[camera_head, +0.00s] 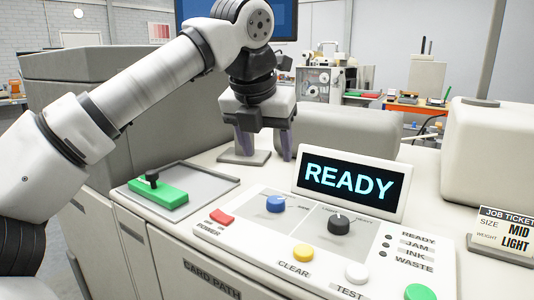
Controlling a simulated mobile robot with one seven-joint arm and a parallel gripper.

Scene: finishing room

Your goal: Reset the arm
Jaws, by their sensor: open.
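My arm reaches in from the left over the white machine top. My gripper (266,148) hangs pointing down behind the control panel (262,240). Its two purple-grey fingers are apart, with nothing visible between them. The fingers stand left of the display (350,187), which reads READY. Whether the fingertips touch any surface cannot be told.
A green block with a black knob (158,193) sits on a grey tray (215,186) at left. The panel has a red power switch (222,217), blue knob (276,204), black knob (339,223) and yellow button (303,252). A job ticket (506,232) reads MID, LIGHT.

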